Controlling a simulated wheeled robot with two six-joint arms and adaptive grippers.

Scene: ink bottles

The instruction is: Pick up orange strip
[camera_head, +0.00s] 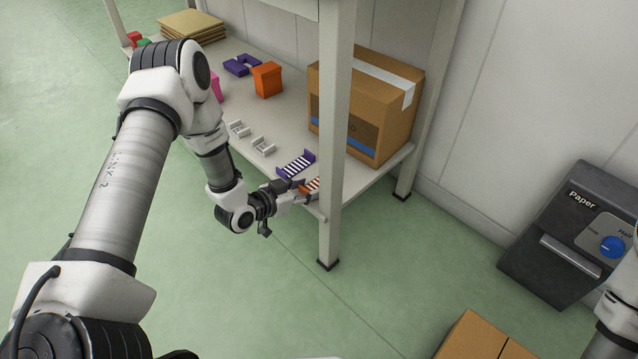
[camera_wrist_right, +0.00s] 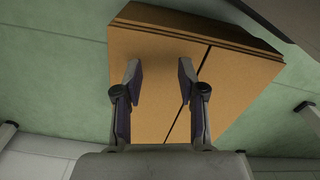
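The orange strip (camera_head: 313,185) lies at the front edge of the shelf in the head view, striped orange and white. The table's post hides its right end. My left gripper (camera_head: 303,191) reaches in from the left with its fingertips at the strip's left end. I cannot tell whether the fingers touch or grip it. My right gripper (camera_wrist_right: 160,78) is open and empty in the right wrist view, above a brown cardboard box (camera_wrist_right: 160,45).
A purple striped piece (camera_head: 297,165) lies just behind my left gripper. Grey holders (camera_head: 262,145), an orange block (camera_head: 267,79) and a purple bracket (camera_head: 242,65) stand farther back. A large carton (camera_head: 390,115) and the shelf post (camera_head: 335,130) bound the right side.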

